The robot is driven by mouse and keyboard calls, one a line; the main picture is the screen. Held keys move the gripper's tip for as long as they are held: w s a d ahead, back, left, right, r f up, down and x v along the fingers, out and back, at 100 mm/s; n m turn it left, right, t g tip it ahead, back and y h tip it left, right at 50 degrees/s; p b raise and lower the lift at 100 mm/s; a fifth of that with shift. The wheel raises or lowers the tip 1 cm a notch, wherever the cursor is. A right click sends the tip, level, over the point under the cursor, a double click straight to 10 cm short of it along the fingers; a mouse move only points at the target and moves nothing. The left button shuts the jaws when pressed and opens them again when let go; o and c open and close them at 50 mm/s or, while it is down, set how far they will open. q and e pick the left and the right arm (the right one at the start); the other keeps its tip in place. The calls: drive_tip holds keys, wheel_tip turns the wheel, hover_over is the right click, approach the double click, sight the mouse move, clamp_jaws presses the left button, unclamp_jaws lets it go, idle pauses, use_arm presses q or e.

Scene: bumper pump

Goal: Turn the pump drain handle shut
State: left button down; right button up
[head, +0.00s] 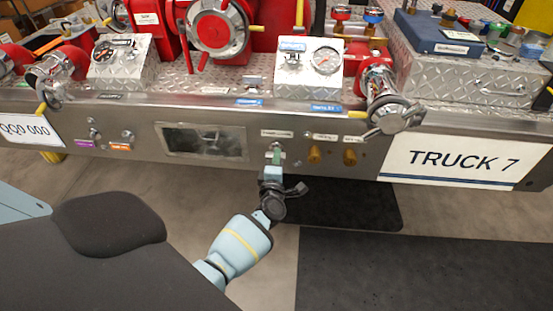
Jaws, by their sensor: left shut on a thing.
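My left gripper (273,168) reaches up from below to the front face of the truck's bumper panel (220,117). It is shut on a small handle (277,154) below a white label, which I take to be the pump drain handle. The fingers cover much of the handle, so its exact angle is hard to tell. My right gripper is not in view.
Two brass knobs (314,154) sit just right of the handle. A dark window (204,141) is to the left. A capped chrome outlet (392,115) juts out at the right, above the TRUCK 7 plate (460,160). Dark mats (430,265) lie on the floor.

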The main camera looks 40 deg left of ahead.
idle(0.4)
use_arm(q)
drive_tip(key=c, duration=1.5)
unclamp_jaws()
drive_tip(key=shift+s+d, duration=0.1)
drive_tip(key=p+v, duration=0.1)
drive_tip(key=v, duration=0.6)
drive_tip(key=shift+s+d, duration=0.15)
drive_tip(key=shift+s, duration=0.15)
